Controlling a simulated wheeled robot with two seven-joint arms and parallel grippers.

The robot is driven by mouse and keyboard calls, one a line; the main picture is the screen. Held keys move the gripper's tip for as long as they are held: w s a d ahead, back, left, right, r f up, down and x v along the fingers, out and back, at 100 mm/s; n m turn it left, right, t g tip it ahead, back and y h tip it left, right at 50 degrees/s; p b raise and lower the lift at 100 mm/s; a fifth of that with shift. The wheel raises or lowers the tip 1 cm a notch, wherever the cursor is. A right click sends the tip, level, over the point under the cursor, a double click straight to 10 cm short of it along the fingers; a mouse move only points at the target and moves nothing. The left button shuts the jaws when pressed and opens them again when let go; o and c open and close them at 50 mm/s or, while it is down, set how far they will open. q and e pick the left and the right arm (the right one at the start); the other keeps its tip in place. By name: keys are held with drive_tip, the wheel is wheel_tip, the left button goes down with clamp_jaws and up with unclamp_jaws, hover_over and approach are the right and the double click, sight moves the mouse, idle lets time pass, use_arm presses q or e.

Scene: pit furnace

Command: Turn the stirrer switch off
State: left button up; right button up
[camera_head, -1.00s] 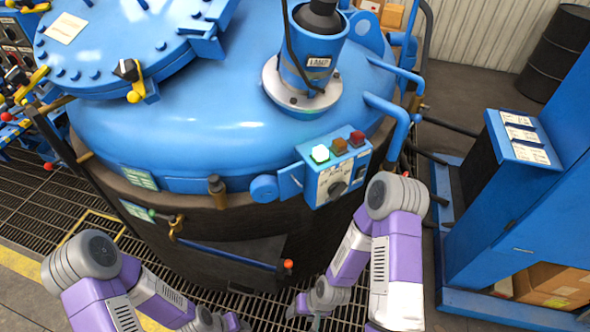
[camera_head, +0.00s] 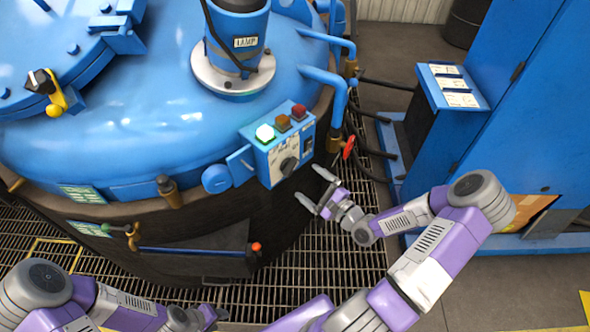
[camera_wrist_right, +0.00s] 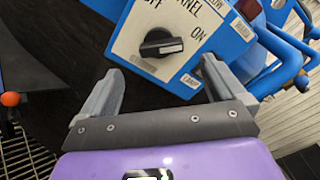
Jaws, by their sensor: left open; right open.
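A blue control box (camera_head: 278,145) with a pale front plate is mounted on the side of the blue furnace. A black rotary knob (camera_head: 289,166) sits on its plate; it also shows in the right wrist view (camera_wrist_right: 160,48), near the words PANEL, OFF and ON. The white mark on the knob points right in that view. I cannot read a stirrer label. My right gripper (camera_head: 315,187) is open and empty, just below and right of the box, apart from the knob; its fingers (camera_wrist_right: 162,75) are spread below the knob in the wrist view. My left gripper (camera_head: 217,316) is low, empty, partly cut off.
Green, orange and red lamps (camera_head: 282,123) top the box; the green one is lit. Blue pipes (camera_head: 338,85) and a red-handled valve (camera_head: 348,147) are close on the right. A blue cabinet (camera_head: 510,100) stands further right. Floor grating (camera_head: 330,255) lies below.

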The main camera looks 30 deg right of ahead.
sight(294, 169)
drive_tip(key=b+x, duration=0.1)
drive_tip(key=x, duration=0.6)
drive_tip(key=shift+w+r, duration=0.1)
drive_tip(key=shift+w, duration=0.1)
drive_tip(key=c, duration=1)
drive_tip(key=shift+c, duration=0.2)
